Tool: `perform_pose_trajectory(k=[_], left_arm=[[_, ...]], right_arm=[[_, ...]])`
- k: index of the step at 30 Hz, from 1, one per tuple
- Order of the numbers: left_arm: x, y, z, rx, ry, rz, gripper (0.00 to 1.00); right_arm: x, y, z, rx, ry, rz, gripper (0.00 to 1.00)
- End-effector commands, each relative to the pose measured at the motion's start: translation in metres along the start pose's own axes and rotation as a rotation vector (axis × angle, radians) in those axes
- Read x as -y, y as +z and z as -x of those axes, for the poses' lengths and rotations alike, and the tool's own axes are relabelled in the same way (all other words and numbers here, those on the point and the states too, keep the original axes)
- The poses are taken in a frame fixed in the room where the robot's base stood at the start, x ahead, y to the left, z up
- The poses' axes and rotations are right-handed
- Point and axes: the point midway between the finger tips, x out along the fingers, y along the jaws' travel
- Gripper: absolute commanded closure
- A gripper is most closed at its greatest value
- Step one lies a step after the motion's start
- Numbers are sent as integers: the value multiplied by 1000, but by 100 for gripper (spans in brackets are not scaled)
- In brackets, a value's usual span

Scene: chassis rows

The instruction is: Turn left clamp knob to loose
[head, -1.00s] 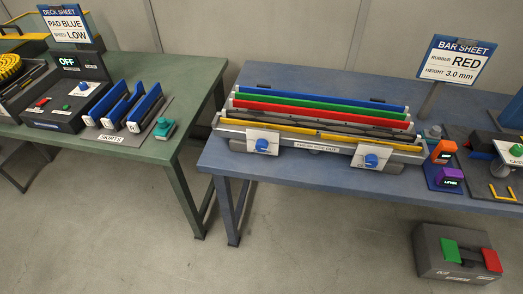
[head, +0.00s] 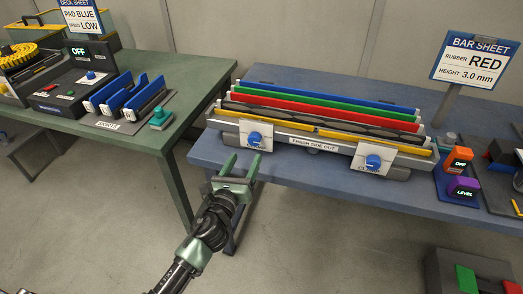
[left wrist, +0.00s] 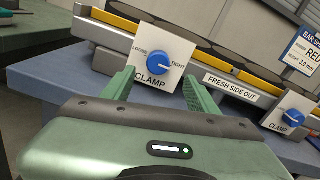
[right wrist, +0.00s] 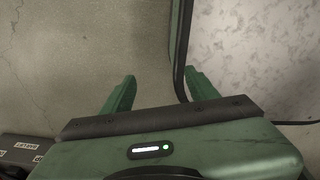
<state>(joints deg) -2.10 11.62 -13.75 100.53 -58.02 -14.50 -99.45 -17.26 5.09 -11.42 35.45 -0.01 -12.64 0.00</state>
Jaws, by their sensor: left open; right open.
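The left clamp knob (head: 255,139) is a blue dial on a white plate (left wrist: 131,72) at the front left of the bar fixture. In the left wrist view the knob (left wrist: 158,58) sits between LOOSE on its left and TIGHT on its right; its white pointer mark seems turned toward TIGHT. My left gripper (head: 243,166) is open and empty, just in front of and below the knob, apart from it. Its fingers (left wrist: 160,88) straddle the plate's lower part in the wrist view. My right gripper (right wrist: 160,88) is open and empty over the floor.
A second clamp knob (head: 373,162) is at the fixture's right end. Blue, green and red bars (head: 330,110) lie across the fixture. The blue table's front edge (head: 300,180) is close to my left gripper.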

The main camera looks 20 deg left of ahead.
Motion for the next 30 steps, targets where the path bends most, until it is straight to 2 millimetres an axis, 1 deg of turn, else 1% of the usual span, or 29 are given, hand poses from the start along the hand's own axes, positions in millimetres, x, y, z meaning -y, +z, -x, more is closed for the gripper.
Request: perform_pose_trajectory(k=[6, 12, 17, 24, 26, 27, 29, 30], left_arm=[[0, 1, -35, 0, 2, 6, 41], [0, 0, -62, -2, 2, 7, 41], [0, -1, -70, -3, 1, 8, 41], [0, -1, -71, -3, 1, 8, 41], [0, -1, -71, -4, 1, 8, 58], [0, -1, -71, -4, 1, 8, 69], [0, -1, -71, -4, 1, 8, 85], [0, -1, -71, -4, 1, 8, 97]], right_arm=[[14, -4, 2, -5, -16, -7, 41], [14, -5, 2, -6, -16, -7, 41], [10, -4, 2, -6, -11, -4, 41], [6, -3, 2, -5, -7, -3, 41], [6, -3, 2, -5, -7, -2, 41], [6, -3, 2, -5, -7, -2, 41], [6, -3, 2, -5, -6, -2, 41], [6, -3, 2, -5, -6, -2, 41]])
